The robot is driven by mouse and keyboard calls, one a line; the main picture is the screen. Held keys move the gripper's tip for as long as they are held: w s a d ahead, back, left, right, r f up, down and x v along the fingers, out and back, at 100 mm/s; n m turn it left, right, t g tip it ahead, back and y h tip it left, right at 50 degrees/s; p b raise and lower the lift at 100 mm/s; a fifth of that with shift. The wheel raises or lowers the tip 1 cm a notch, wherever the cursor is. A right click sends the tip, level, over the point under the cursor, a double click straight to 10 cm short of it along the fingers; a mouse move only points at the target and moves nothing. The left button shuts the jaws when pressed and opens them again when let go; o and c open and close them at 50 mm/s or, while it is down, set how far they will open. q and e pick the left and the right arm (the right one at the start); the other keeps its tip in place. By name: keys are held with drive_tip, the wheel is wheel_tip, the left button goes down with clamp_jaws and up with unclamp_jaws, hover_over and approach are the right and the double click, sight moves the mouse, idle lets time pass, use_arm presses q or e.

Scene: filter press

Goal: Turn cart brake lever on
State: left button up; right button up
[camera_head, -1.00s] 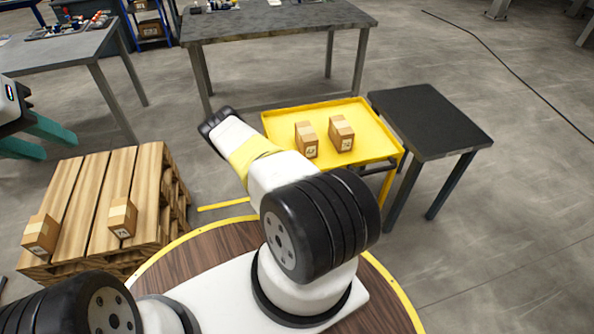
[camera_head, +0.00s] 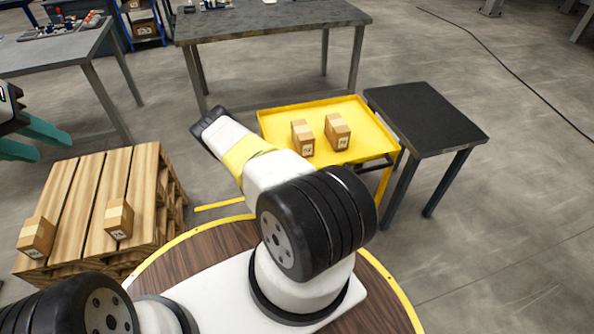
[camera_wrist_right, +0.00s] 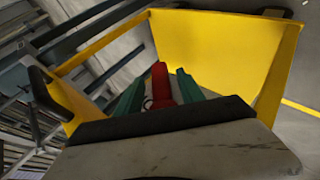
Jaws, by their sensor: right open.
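The yellow cart (camera_head: 374,139) stands ahead in the head view, right of my right forearm. In the right wrist view its yellow panel (camera_wrist_right: 215,50) fills the upper middle. A red lever (camera_wrist_right: 160,82) stands there between the two green fingers of my right gripper (camera_wrist_right: 160,85). The fingers are apart, one on each side of the lever; whether they touch it I cannot tell. The lever and right gripper are hidden in the head view. My left gripper (camera_head: 54,149) is at the far left edge, fingers apart and empty, above the floor.
Two cartons, one left (camera_head: 302,138) and one right (camera_head: 337,131), sit on the cart's tray. A black table (camera_head: 427,115) stands close to its right. A pallet (camera_head: 90,190) with two cartons is at left. A grey workbench (camera_head: 275,20) is behind. Open floor lies at right.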

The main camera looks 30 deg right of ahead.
drive_tip(key=v, duration=0.7)
drive_tip(key=shift+a, duration=0.15)
